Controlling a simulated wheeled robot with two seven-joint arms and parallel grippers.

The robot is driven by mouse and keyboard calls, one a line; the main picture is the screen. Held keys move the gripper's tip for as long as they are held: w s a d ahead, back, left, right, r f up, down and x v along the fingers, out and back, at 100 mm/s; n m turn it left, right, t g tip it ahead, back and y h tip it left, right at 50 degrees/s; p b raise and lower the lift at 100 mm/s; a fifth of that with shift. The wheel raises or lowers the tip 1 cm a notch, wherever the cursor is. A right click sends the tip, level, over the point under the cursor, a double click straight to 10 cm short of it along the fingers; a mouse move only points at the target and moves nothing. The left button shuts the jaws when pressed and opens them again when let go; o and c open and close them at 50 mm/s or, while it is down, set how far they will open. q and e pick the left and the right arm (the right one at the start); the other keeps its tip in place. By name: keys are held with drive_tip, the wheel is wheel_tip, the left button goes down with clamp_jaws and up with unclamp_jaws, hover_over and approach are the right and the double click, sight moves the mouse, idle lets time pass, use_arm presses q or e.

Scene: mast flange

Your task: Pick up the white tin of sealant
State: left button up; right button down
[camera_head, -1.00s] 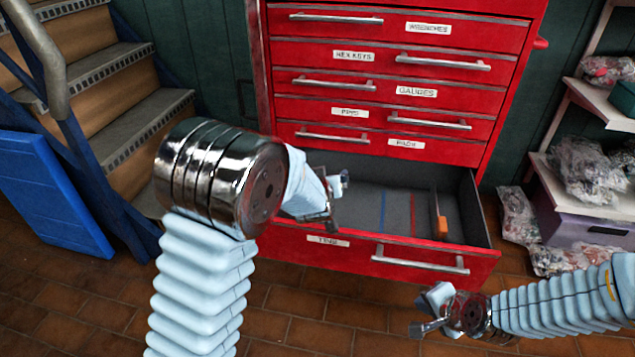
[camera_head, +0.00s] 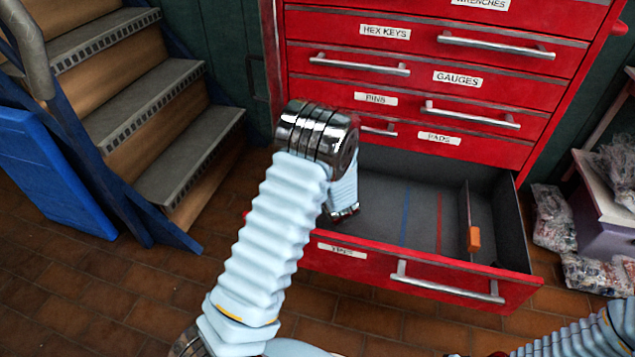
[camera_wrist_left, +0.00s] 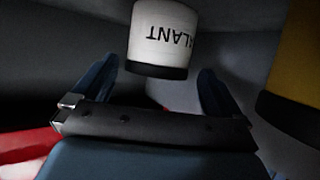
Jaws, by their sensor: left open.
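The white tin of sealant (camera_wrist_left: 160,38) shows in the left wrist view, with dark upside-down lettering ending in "LANT" and a black band at its lower end. It is just beyond and between the two fingers of my left gripper (camera_wrist_left: 154,88), which is open and not closed on it. In the head view my left gripper (camera_head: 343,213) reaches down into the left part of the open bottom drawer (camera_head: 385,254), mostly hidden by my arm. The tin is hidden in the head view. My right gripper (camera_head: 472,354) barely shows at the bottom edge.
A yellow tin-like object (camera_wrist_left: 300,60) with a dark lower band stands close on the right in the left wrist view. The drawer has blue and red floor lines and a divider with an orange block (camera_head: 473,239). Its middle is bare. Stairs (camera_head: 150,140) rise at left.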

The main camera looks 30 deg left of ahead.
use_arm(q)
drive_tip(key=x, duration=0.5)
drive_tip(key=shift+w+d, duration=0.1)
drive_tip(key=shift+d, duration=0.1)
drive_tip(key=shift+c, duration=0.3)
drive_tip(key=c, duration=1.1)
drive_tip(key=shift+d+r, duration=0.1)
